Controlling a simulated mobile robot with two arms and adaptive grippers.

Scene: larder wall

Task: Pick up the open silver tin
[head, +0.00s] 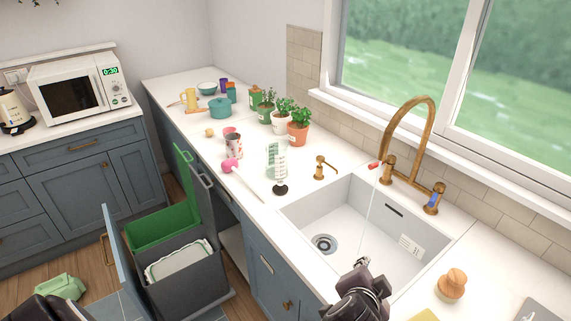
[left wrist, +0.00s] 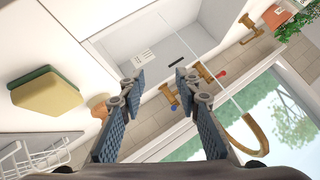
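A small open-topped tin (head: 234,147), silvery with reddish marks, stands upright on the white counter left of the sink. It looks like the open silver tin, though it is small in the head view. The tin does not show in the left wrist view.
A pink item (head: 231,165), a black-based green-and-white holder (head: 277,158) and a teal pot (head: 220,108) stand near the tin. The sink (head: 335,220) has a brass tap (head: 386,130) with a thin stream. A bin drawer (head: 180,270) stands open below. A sponge (left wrist: 47,95) lies by the sink.

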